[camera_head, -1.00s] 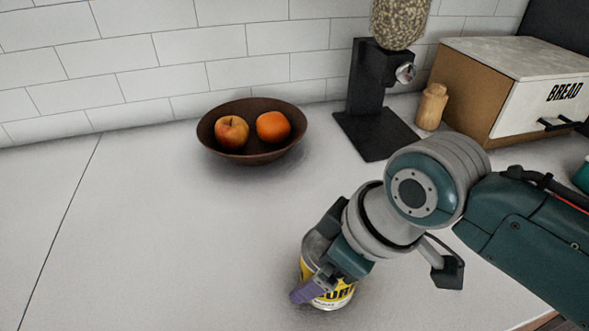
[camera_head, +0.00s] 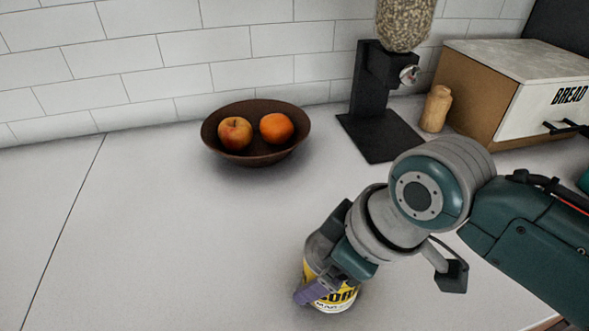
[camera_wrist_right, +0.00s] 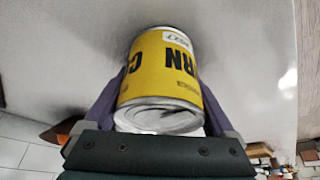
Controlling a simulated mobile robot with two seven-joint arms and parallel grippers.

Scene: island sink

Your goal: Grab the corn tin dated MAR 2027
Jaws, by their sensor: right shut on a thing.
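A corn tin (camera_head: 345,296) with a yellow label and black lettering stands at the bottom of the head view, on the white counter. My right gripper (camera_head: 322,283) is shut on it, with a purple finger across its side. In the right wrist view the tin (camera_wrist_right: 160,72) sits between both purple fingers of the gripper (camera_wrist_right: 162,100). The letters "RN" and "C" show, and a small white date label (camera_wrist_right: 176,41) seems to end in "2027"; its month is not readable. My left gripper is not in view.
A dark bowl (camera_head: 256,158) with an apple (camera_head: 235,133) and an orange (camera_head: 277,128) stands near the tiled wall. A black dispenser (camera_head: 372,110), a wooden shaker (camera_head: 435,108) and a bread box (camera_head: 482,95) stand at the back right. The counter's left side is clear.

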